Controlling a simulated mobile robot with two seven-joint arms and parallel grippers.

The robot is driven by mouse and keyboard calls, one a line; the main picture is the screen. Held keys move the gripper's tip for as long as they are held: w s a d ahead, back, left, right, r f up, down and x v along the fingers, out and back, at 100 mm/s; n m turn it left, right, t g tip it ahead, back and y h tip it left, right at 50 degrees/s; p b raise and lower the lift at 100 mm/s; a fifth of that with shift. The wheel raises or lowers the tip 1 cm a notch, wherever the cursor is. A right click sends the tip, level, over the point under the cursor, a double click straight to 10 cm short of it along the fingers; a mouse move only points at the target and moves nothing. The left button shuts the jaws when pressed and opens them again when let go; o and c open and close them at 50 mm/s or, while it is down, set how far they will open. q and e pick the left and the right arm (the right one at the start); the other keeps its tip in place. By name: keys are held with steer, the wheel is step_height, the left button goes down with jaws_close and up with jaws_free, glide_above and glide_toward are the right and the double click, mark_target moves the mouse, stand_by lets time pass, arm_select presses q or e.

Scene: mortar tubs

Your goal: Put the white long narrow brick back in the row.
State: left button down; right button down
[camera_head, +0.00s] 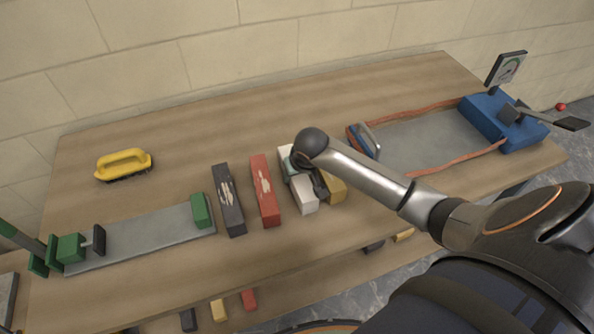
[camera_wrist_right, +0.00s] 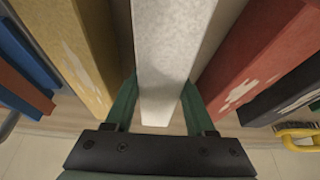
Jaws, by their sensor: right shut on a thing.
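The white long narrow brick (camera_head: 304,196) lies on the wooden table between the red brick and the yellow brick. My right gripper (camera_head: 300,172) is over it, and my arm hides part of it. In the right wrist view the white brick (camera_wrist_right: 168,60) sits between the two green fingers of my right gripper (camera_wrist_right: 160,105), which are shut on it. The row holds a black brick (camera_head: 229,200), a red brick (camera_head: 265,190) and a yellow brick (camera_head: 335,187), which is partly hidden. In the wrist view the yellow brick (camera_wrist_right: 80,50) and red brick (camera_wrist_right: 255,60) stand apart from the white one. My left gripper is not in view.
A grey plate with green clamp blocks (camera_head: 150,238) lies at the left. A yellow-handled brush (camera_head: 124,165) stands at the back left. A grey tray area with red-brown edges (camera_head: 430,140) and a blue device (camera_head: 500,122) are at the right. The table's back middle is clear.

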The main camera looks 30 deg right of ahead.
steer(key=shift+w+f, duration=0.1)
steer(key=shift+f, duration=0.1)
steer(key=shift+c, duration=2)
jaws_free()
steer(key=shift+o, duration=1.2)
steer(key=shift+f, duration=0.1)
steer(key=shift+s+f, duration=0.15)
steer(key=shift+s, duration=0.05)
steer(key=v, duration=1.2)
steer(key=shift+s+r+p, duration=0.1)
steer(key=shift+r+p, duration=0.25)
steer(key=shift+p, duration=0.05)
steer(key=shift+s, duration=0.1)
